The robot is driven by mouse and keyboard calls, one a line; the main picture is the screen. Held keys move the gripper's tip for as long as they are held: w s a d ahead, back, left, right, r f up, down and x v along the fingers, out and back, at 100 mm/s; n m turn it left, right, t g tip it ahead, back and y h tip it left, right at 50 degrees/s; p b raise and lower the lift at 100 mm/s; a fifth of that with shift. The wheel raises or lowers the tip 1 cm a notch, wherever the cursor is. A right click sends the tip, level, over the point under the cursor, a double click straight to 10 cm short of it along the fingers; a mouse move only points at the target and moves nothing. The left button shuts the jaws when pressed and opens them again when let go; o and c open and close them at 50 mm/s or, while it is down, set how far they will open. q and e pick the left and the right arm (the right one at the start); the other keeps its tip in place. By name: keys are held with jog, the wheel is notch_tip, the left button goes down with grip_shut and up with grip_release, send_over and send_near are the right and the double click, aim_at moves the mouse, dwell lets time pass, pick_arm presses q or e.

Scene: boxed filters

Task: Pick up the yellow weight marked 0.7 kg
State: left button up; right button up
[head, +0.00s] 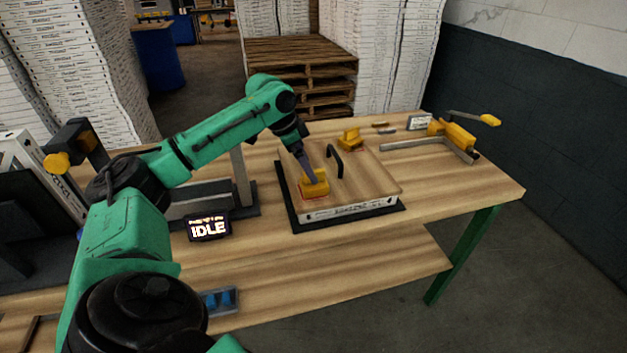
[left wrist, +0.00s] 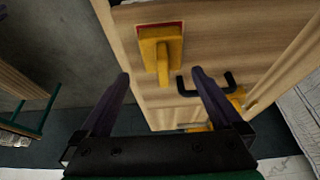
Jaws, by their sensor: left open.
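A yellow weight (head: 315,188) sits on a red-edged patch near the front left of a wooden board (head: 368,183). A second yellow weight (head: 350,139) stands farther back on the board. I cannot read a 0.7 kg marking on either. My left gripper (head: 312,176) is at the front weight, its fingers partly overlapping it in the head view. In the left wrist view the gripper (left wrist: 160,74) is open, and the front weight (left wrist: 161,48) lies between and beyond the fingertips. I cannot tell whether they touch it. My right gripper is not in view.
A black handle (head: 336,160) rises from the board beside the front weight. The board lies on a white box over a black mat (head: 297,216). A yellow clamp-like tool (head: 456,138) is at the right.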

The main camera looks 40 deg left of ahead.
aim_at(318, 177)
pick_arm(q)
jog(key=p+x, duration=0.1)
jog(key=x, duration=0.2)
jog(key=w+p+x, duration=0.1)
jog(key=x, duration=0.2)
jog(key=shift+d+f, duration=0.1)
jog(key=shift+f, duration=0.25)
jog(key=c, duration=0.4)
grip_shut()
jog(key=shift+w, duration=0.1)
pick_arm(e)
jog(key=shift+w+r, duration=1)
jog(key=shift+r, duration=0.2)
